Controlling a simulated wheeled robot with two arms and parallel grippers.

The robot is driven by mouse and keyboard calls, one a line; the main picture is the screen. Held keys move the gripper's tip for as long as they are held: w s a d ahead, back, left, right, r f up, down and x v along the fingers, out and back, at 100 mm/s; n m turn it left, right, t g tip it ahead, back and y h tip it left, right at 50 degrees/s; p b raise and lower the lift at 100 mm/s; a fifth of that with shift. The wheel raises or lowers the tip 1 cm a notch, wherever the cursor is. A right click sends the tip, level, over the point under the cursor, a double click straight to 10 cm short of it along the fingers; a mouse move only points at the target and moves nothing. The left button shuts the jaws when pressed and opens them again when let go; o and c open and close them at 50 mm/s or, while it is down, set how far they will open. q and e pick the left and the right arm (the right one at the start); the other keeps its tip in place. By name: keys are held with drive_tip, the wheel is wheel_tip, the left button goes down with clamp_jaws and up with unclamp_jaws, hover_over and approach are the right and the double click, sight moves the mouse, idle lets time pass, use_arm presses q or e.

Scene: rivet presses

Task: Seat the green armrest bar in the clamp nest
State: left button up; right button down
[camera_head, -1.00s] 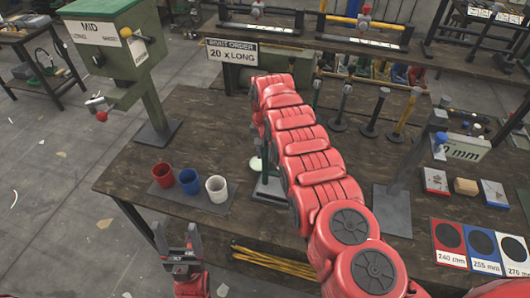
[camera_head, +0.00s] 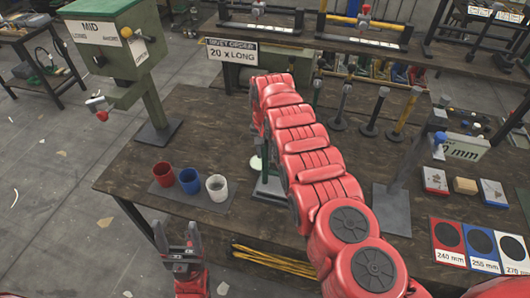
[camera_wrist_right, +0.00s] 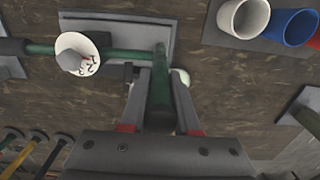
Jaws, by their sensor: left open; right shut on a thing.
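In the right wrist view, my right gripper (camera_wrist_right: 160,74) is shut on a green bar (camera_wrist_right: 160,90), which runs away from me between the two fingers. Its far end meets or overlaps a second green length (camera_wrist_right: 125,53) running left across a grey plate (camera_wrist_right: 120,27); I cannot tell whether they join. A white disc with dark marks (camera_wrist_right: 88,62) sits on that length. In the head view, my red right arm hides the right gripper; part of a green upright (camera_head: 268,184) shows beside it. I cannot make out the clamp nest. My left gripper (camera_head: 178,234) is open and empty at the table's front edge.
Red (camera_head: 163,174), blue (camera_head: 190,181) and white (camera_head: 217,187) cups stand on a mat left of the right arm. A green press (camera_head: 125,50) is at the back left; a grey press post (camera_head: 398,180) stands right. Yellow rods (camera_head: 275,262) lie below the table's front edge.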

drive_tip(key=shift+f+b, duration=1.05)
drive_tip(key=shift+f, duration=0.05)
idle(0.5)
drive_tip(key=c, duration=0.6)
unclamp_jaws()
drive_tip(key=shift+o, duration=0.2)
drive_tip(key=shift+r, duration=0.15)
wheel_tip(320, 180, up, 11)
drive_tip(key=b, duration=0.2)
drive_tip(key=shift+r+b, duration=0.1)
drive_tip(key=shift+b, duration=0.3)
wheel_tip(320, 180, up, 6)
drive_tip(key=p, duration=0.5)
drive_tip(key=shift+s+p, duration=0.1)
drive_tip(key=shift+p, duration=0.25)
